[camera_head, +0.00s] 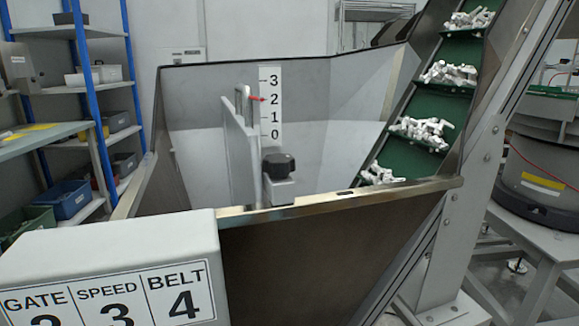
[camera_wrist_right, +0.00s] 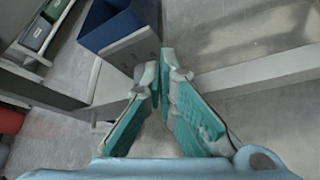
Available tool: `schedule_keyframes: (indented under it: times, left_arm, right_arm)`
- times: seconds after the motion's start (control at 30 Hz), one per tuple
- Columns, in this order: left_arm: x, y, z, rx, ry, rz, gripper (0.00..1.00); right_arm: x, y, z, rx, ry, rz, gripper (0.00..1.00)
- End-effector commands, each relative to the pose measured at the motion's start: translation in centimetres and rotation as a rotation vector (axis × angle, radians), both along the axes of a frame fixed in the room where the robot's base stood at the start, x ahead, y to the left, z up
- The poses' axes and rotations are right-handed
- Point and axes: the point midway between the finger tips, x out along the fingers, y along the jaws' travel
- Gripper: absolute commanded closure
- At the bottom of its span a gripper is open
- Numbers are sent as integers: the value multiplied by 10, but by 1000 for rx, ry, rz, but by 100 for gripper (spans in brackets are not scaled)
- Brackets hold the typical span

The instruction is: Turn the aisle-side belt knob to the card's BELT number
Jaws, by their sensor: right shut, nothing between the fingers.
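The card (camera_head: 110,298) on a white box in the head view reads BELT 4 and SPEED 3; its GATE number is cut off by the frame's lower edge. A black knob (camera_head: 279,165) sits on a small grey block inside the hopper; I cannot tell whether it is the belt knob. No knob marked as a belt knob shows. My right gripper (camera_wrist_right: 160,58) is shut and empty in the right wrist view, its teal-padded fingers meeting at the tips. My left gripper is in neither view.
The hopper (camera_head: 330,240) has a 0 to 3 scale (camera_head: 270,108) with a red pointer near 2. A green belt (camera_head: 405,160) carries heaps of white parts up the right side. Blue-posted shelves stand left. A blue bin (camera_wrist_right: 108,25) lies beyond my right fingers.

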Motion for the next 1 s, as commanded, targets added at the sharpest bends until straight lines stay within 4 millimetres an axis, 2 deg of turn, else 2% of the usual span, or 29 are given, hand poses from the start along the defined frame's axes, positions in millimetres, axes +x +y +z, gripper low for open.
schedule_keyframes:
  times: [0.47,0.57,0.8,1.0]
  left_arm:
    - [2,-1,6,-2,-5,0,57]
    - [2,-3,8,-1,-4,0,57]
    - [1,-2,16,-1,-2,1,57]
    - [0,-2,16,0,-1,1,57]
  right_arm:
    - [1,-6,6,0,1,-1,100]
    - [-8,-9,5,-1,4,0,100]
    - [-46,-21,6,0,2,0,100]
    - [-56,-24,5,0,1,0,100]
